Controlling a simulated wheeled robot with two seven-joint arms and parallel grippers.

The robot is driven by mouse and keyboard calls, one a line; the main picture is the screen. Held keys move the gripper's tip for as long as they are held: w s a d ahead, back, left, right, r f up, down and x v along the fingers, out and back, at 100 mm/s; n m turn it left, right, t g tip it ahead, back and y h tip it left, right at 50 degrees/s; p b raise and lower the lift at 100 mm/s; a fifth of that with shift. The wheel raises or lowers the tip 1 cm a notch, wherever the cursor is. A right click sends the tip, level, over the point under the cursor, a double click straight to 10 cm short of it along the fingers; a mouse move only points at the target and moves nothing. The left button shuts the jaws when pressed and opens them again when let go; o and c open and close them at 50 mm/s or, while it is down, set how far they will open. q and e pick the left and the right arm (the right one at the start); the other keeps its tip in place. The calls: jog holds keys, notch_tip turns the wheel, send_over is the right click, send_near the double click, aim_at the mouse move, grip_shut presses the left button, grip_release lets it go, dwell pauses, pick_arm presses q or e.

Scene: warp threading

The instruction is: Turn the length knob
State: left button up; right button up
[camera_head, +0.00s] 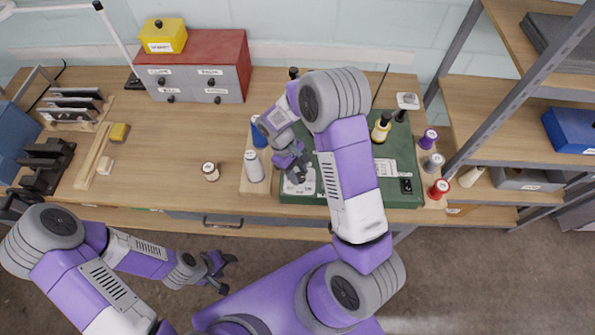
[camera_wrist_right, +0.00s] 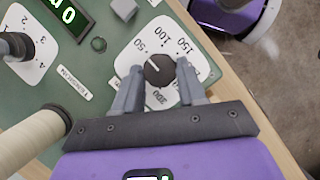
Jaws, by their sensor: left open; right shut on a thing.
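The length knob (camera_wrist_right: 159,69) is a small dark round knob on a white dial plate (camera_wrist_right: 184,38) marked 50, 100, 150 and 200. A pale pointer line on it points up-left, towards the 50 side. My right gripper (camera_wrist_right: 160,73) is shut on the knob, one finger on each side. In the head view my right gripper (camera_head: 296,174) is at the front left of the green panel (camera_head: 343,197), partly hiding the dial plate (camera_head: 303,189). My left gripper (camera_head: 222,274) is open and empty, over the floor in front of the bench.
A second knob (camera_wrist_right: 17,46) with a numbered dial and a green-lit display (camera_wrist_right: 64,17) are close by. A white spool (camera_head: 254,166) and a blue spool (camera_head: 258,131) stand left of my right gripper. The bench's left-middle (camera_head: 165,165) is mostly clear.

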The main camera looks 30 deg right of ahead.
jog(key=o, duration=1.1)
jog(key=shift+c, duration=0.2)
jog(key=shift+r, duration=0.15)
jog(key=v, duration=0.7)
jog(key=shift+r, duration=0.2)
